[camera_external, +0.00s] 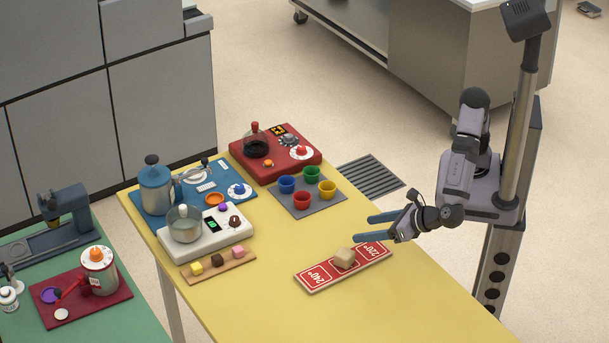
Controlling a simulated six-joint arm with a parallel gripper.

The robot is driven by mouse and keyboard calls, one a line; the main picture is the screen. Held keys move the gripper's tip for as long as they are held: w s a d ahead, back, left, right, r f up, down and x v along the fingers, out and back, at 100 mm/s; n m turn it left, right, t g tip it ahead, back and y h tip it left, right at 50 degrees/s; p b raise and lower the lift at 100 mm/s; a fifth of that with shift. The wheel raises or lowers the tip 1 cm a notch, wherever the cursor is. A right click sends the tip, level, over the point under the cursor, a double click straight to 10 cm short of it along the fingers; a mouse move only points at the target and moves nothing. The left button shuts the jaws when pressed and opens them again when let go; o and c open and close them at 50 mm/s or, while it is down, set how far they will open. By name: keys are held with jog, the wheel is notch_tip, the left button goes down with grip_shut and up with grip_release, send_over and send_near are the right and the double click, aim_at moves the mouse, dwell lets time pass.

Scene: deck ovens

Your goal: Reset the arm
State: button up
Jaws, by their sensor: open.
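My gripper (381,228) hangs above the yellow table near its right edge, with its two blue fingers spread apart and pointing left. Nothing is between the fingers. Below and a little left of it, a beige block (344,258) rests on a red board (318,277) marked 240° and 220°. The block sits near the middle of the board, between the two marks, apart from the fingers.
A grey mat (307,207) with several coloured cups lies behind the gripper. The yellow table's front (400,315) is clear.

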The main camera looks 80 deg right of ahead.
jog(key=w+d+m+g, duration=0.1)
jog(key=d, duration=0.2)
jog(key=w+d+m+g+h+p, duration=0.1)
jog(key=d+m, duration=0.1)
jog(key=d, duration=0.1)
jog(key=w+d+m+g+h, duration=0.1)
jog(key=w+d+m, duration=0.1)
jog(key=d, duration=0.2)
jog(key=shift+w+d+r+p, duration=0.1)
jog(key=shift+p, duration=0.2)
jog(key=d+m+g, duration=0.1)
jog(key=d+m, duration=0.1)
jog(key=d, duration=0.2)
jog(key=d+m+g+p, duration=0.1)
jog(key=d+m+g, duration=0.1)
jog(key=d+m, duration=0.1)
jog(key=d+m+g+h+p, duration=0.1)
jog(key=d+m+g, duration=0.1)
jog(key=d, duration=0.3)
jog(key=shift+d+m, duration=0.35)
jog(key=shift+m, duration=0.05)
jog(key=s+d+r+m+g+y+p, duration=0.1)
jog(key=s+d+m+y+p, duration=0.1)
jog(key=s+d+m, duration=0.2)
jog(key=s+d+r+m+g+y+p, duration=0.1)
jog(key=s+d+m+g+y+p, duration=0.1)
jog(key=d+m, duration=0.7)
jog(key=shift+s+d+m+g+y+p, duration=0.35)
jog(key=shift+s+m+y+p, duration=0.6)
jog(key=shift+m, duration=2.25)
